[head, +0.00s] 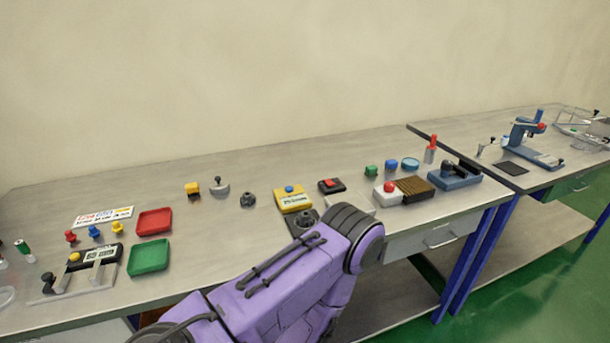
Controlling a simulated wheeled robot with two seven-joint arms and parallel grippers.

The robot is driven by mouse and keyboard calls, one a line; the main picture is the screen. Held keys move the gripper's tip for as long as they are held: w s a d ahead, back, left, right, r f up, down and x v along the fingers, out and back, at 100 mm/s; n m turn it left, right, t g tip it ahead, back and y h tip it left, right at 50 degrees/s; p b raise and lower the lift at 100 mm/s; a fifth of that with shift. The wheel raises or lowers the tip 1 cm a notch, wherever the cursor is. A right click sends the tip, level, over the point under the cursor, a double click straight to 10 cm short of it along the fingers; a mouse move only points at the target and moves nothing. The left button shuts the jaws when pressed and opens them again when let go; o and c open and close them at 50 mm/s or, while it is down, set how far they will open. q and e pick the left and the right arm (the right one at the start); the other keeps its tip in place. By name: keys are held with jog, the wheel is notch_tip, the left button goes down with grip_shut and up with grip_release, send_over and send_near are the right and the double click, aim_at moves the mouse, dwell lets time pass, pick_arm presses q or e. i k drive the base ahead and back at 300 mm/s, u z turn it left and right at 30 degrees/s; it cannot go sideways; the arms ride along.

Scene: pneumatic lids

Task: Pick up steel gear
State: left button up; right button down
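A small dark grey, toothed-looking piece with a raised centre, which looks like the steel gear (248,200), sits on the grey workbench (215,245) in the head view. It stands alone, left of a yellow box with a blue button (294,199). A purple arm of mine reaches in from the bottom, and its black-banded joint is right of the gear, over the bench's front edge. The arm does not touch or cover the gear. Neither of my grippers shows in the view.
A grey half-round piece with a knob (219,188) and a yellow block (192,189) stand left of the gear. A dark part (303,221) is partly hidden by my arm. Red (154,221) and green (149,257) trays lie left. Bench is clear in front of the gear.

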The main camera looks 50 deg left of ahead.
aim_at(305, 219)
jog(key=z, duration=0.1)
jog(key=k, duration=0.35)
jog(key=u, duration=0.8)
